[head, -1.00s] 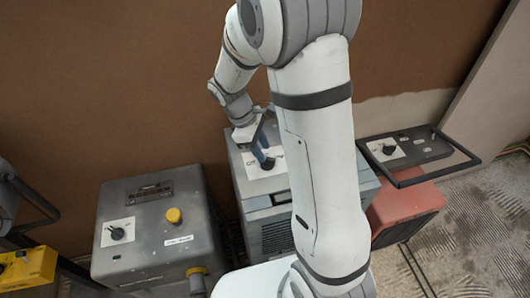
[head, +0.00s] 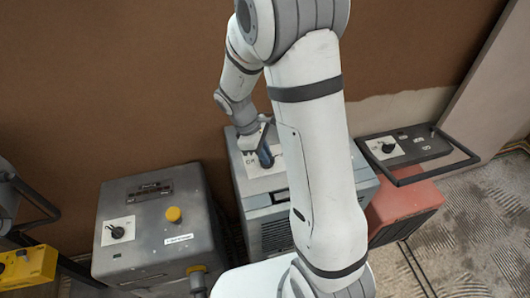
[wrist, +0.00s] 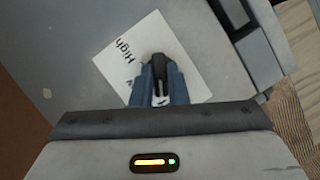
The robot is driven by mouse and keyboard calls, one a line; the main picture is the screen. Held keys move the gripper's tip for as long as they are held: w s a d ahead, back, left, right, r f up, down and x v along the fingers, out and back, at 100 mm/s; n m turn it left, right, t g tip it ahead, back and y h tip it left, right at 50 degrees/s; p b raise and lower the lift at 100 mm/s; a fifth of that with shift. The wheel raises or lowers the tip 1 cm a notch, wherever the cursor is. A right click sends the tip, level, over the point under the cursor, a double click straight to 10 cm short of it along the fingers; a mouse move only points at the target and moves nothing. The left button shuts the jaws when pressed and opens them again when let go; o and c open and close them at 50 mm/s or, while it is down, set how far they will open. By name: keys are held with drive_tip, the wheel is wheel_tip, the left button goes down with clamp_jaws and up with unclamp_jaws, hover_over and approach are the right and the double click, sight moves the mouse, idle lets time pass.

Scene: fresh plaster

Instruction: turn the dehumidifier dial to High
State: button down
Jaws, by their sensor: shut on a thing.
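The dehumidifier (head: 248,187) is the grey box with a front grille in the middle of the head view. A white label (head: 256,184) is on its top. My gripper (head: 265,157) is over this label, its blue fingers reaching down to it. In the wrist view the fingers (wrist: 160,92) are shut on the dark dial (wrist: 159,87), one on each side. The word "High" shows on the label (wrist: 122,55) up and left of the dial. Other marks are partly hidden by the fingers. I cannot tell for sure which mark the dial points at.
A dark grey machine (head: 150,240) with its own dial and a yellow knob stands to the left. A red machine (head: 405,210) with a dark panel and a black handle frame (head: 475,155) stands to the right. A brown wall (head: 110,80) is close behind.

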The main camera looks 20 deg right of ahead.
drive_tip(key=shift+m, duration=0.3)
drive_tip(key=m, duration=0.2)
drive_tip(key=m+g+y, duration=0.1)
drive_tip(key=m, duration=0.2)
drive_tip(key=shift+w+d+g+y, duration=0.1)
drive_tip(key=shift+d+g+y, duration=0.05)
drive_tip(key=shift+g+y, duration=0.15)
drive_tip(key=m+y, duration=0.1)
drive_tip(key=m, duration=0.2)
drive_tip(key=m+y+b, duration=0.1)
drive_tip(key=m, duration=0.2)
drive_tip(key=shift+d+m+g, duration=0.15)
drive_tip(key=shift+m+g, duration=0.15)
drive_tip(key=m+y, duration=0.1)
drive_tip(key=m, duration=0.2)
drive_tip(key=m+y, duration=0.1)
drive_tip(key=m, duration=0.2)
drive_tip(key=shift+d+t+y+b, duration=0.15)
drive_tip(key=shift+t+y+b, duration=0.15)
drive_tip(key=shift+t+b, duration=0.1)
drive_tip(key=m+t+y, duration=0.1)
drive_tip(key=m, duration=0.4)
drive_tip(key=shift+m, duration=0.3)
drive_tip(key=c, duration=1.4)
unclamp_jaws()
drive_tip(key=shift+y, duration=0.3)
drive_tip(key=shift+c, duration=0.2)
